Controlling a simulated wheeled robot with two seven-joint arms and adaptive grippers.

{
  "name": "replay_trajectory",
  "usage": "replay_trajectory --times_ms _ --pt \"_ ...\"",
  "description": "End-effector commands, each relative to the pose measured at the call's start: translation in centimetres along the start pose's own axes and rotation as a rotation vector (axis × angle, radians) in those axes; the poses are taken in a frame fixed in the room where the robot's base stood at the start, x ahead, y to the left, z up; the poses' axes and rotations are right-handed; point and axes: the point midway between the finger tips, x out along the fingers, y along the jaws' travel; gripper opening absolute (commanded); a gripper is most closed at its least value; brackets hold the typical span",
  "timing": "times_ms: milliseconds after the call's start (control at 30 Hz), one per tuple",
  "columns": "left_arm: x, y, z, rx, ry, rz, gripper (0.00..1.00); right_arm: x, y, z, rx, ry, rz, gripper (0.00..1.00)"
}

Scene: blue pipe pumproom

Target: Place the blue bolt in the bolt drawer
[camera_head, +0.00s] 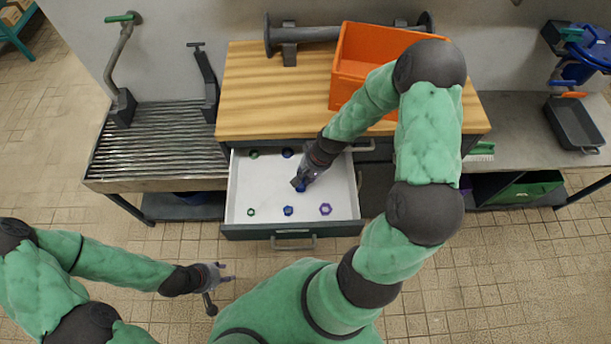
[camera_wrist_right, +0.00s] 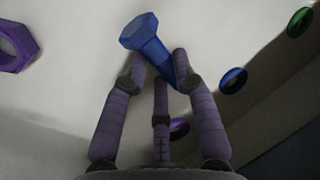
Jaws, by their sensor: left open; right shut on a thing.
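The blue bolt (camera_wrist_right: 148,38) shows in the right wrist view, tilted, with its hex head outward and its shank between my fingers. In the head view my right gripper (camera_head: 303,181) is over the open drawer (camera_head: 262,186), shut on the bolt, which it mostly hides. It also shows in the right wrist view (camera_wrist_right: 160,85). The drawer has a white inside and a dark green front. I cannot tell whether the bolt touches the drawer floor. My left gripper (camera_head: 219,276) is open and empty, left of the drawer and in front of it.
Several coloured rings or nuts lie in the drawer, among them a purple one (camera_head: 325,209) and a green one (camera_head: 251,212). The wooden worktop (camera_head: 270,90) above bears an orange crate (camera_head: 368,55). A slatted metal bench (camera_head: 140,140) stands at left.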

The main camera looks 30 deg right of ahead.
Motion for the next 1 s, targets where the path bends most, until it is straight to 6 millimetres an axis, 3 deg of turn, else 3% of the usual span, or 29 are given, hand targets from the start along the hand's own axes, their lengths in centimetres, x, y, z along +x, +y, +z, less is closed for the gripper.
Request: replay_trajectory --times_ms 167,200,267,733,1000 --pt "0.3 -0.1 0.0 0.0 0.0 0.0 0.42 0.4 0.1 0.0 0.0 0.0 0.0 0.0" --pt "0.2 -0.1 0.0 0.0 0.0 0.0 0.42 0.3 0.1 0.0 0.0 0.0 0.0 0.39" --pt "0.2 -0.1 0.0 0.0 0.0 0.0 0.42 0.3 0.1 0.0 0.0 0.0 0.0 0.52" --pt "-0.1 0.1 0.0 0.0 0.0 0.0 0.42 -0.1 0.0 0.1 0.0 -0.002 0.0 0.52" --pt "-2.0 0.7 0.1 0.0 0.0 0.0 0.42 -4.8 -0.1 -0.1 0.001 0.004 -0.001 0.52"
